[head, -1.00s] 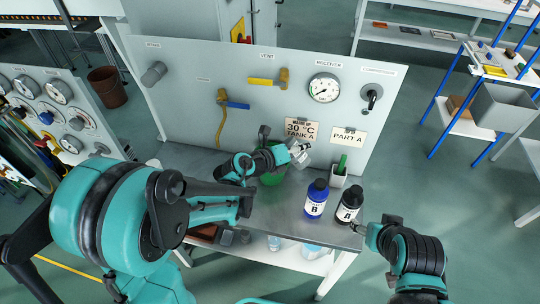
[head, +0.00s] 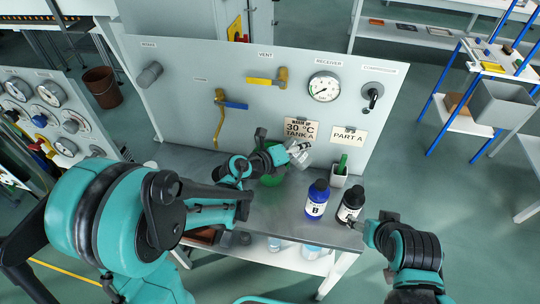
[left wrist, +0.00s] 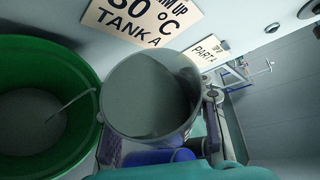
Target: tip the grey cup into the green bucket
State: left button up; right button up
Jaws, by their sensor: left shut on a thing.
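My left gripper (head: 284,152) is shut on the grey cup (head: 299,150), high over the bench by the panel. In the left wrist view the cup (left wrist: 150,95) fills the middle, its round mouth facing the camera, between the finger pads. The green bucket (head: 270,179) is on the bench, partly hidden by my left arm. In the left wrist view the bucket (left wrist: 88,62) is left of the cup. A thin pale line crosses its inside; I cannot tell what it is. My right gripper (head: 360,228) is beside the black bottle; its finger opening is too small to judge.
A blue bottle B (head: 317,200) and a black bottle A (head: 350,204) stand on the bench (head: 275,215) near its front right. A white holder (head: 339,178) with a green item stands behind them. The upright panel (head: 190,100) with valves and a gauge closes off the back.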

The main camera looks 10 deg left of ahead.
pick_arm(q)
jog(key=shift+r+n, duration=0.25)
jog(key=shift+n, duration=0.15)
pick_arm(e)
jog(key=shift+w+a, duration=0.25)
jog(key=shift+w, duration=0.1)
pick_arm(q)
jog(key=shift+d, duration=0.1)
jog(key=shift+h, duration=0.3)
pick_arm(e)
jog(key=shift+w+a, duration=0.15)
jog(key=shift+f, duration=0.15)
jog(key=shift+w+a, duration=0.1)
jog(key=shift+w, duration=0.05)
pick_arm(q)
jog(key=shift+b, duration=0.3)
pick_arm(e)
jog(key=shift+f, duration=0.1)
pick_arm(q)
jog(key=shift+f+n, duration=0.1)
jog(key=shift+n, duration=0.2)
pick_arm(e)
jog(key=shift+w+f, duration=0.1)
jog(key=shift+w, duration=0.05)
